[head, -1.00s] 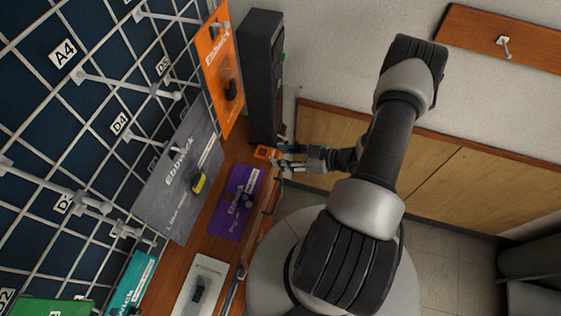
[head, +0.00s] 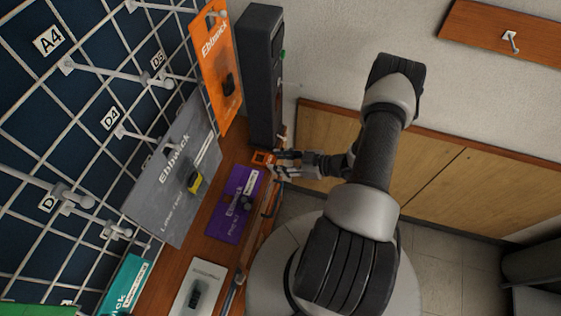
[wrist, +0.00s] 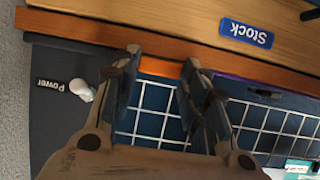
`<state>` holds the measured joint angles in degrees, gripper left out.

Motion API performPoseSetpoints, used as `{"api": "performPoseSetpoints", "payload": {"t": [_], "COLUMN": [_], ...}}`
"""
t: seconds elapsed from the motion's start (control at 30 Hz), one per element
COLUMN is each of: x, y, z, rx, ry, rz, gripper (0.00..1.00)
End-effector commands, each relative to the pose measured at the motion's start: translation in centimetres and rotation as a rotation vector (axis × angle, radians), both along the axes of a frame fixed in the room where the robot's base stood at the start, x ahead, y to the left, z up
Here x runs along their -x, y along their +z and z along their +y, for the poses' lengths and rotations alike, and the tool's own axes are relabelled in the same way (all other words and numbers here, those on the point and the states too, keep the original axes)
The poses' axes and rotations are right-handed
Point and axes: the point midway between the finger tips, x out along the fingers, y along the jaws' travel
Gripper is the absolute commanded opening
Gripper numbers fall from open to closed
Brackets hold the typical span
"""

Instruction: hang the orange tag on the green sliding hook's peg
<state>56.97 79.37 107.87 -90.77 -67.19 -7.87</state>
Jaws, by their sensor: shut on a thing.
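The small orange tag (head: 262,157) is at the fingertips of my gripper (head: 273,164), near the foot of the dark upright column in the head view. In the wrist view an orange strip (wrist: 161,69) shows between the two fingers of my gripper (wrist: 161,62), which is shut on the tag. A small green part (head: 283,54) shows on the right side of the column, above and apart from the gripper. I cannot tell whether it is the green sliding hook, and I make out no peg on it.
The dark column (head: 262,85) stands close beyond the gripper. A wire grid wall with hooks is at left, with an orange package (head: 213,62) and a grey package (head: 165,185). A purple package (head: 236,203) lies on the wooden shelf.

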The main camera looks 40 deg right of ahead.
Motion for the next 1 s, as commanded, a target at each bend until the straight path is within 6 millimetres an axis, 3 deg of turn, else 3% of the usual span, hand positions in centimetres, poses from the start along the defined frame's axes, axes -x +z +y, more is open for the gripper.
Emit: {"api": "performPoseSetpoints", "payload": {"t": [0.07,0.1,0.37,0.87,1.0], "x": [0.0,0.0,0.0,0.0,1.1], "y": [-0.4,-0.3,-0.3,-0.2,0.4], "z": [0.0,0.0,0.0,0.0,-1.0], "rx": [0.0,0.0,0.0,-0.001,0.0], "ry": [0.0,0.0,0.0,0.0,-0.004], "rz": [0.0,0.0,0.0,0.001,0.0], "gripper": [0.18,0.43,0.6,0.61,0.61]}}
